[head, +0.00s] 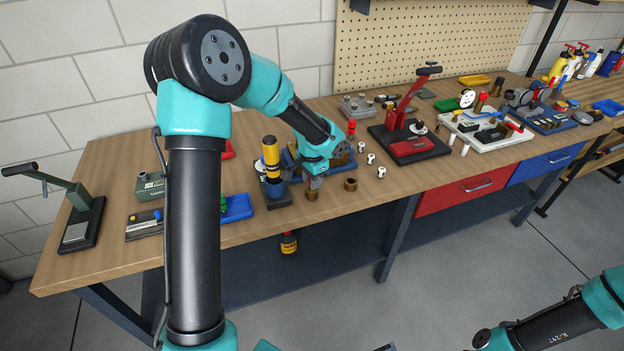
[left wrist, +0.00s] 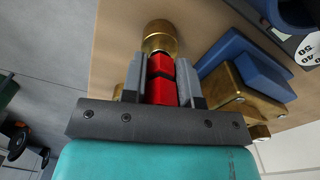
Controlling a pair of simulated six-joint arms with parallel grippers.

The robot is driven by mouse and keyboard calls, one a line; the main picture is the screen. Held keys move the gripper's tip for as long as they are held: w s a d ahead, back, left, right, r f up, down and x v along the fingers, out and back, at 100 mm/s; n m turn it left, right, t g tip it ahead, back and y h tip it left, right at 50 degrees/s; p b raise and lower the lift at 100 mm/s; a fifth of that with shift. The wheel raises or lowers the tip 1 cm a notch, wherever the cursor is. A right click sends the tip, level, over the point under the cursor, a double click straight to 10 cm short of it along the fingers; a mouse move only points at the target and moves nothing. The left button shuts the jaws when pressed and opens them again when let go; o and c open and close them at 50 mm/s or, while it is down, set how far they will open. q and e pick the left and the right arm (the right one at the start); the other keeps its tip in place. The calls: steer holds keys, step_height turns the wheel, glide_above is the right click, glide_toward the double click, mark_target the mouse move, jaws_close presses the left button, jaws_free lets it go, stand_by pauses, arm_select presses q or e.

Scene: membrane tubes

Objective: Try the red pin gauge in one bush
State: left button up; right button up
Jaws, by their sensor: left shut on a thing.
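My left gripper (head: 316,180) is low over the front of the wooden bench. In the left wrist view, its grey fingers (left wrist: 161,82) are shut on the red pin gauge (left wrist: 161,88). A brass bush (left wrist: 160,36) shows just beyond the gauge's far end. I cannot tell whether the pin is inside it. In the head view, a brass bush (head: 311,193) stands right beneath the fingertips, and the gauge is mostly hidden by the gripper. Another brass bush (head: 350,184) stands to its right. My right gripper is outside the frames; only part of that arm shows.
Several small white-topped pieces (head: 370,158) stand right of the gripper. A red-levered press (head: 408,140) is further right. The bench's front edge is close below the bushes.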

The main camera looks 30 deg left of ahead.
arm_select(q)
steer(key=shift+r, duration=0.15)
steer(key=shift+r, duration=2.85)
steer(key=shift+f, duration=0.5)
steer(key=shift+f, duration=0.2)
steer(key=shift+f, duration=2.1)
steer(key=shift+f, duration=0.2)
steer(key=shift+r, duration=0.1)
stand_by(0.6)
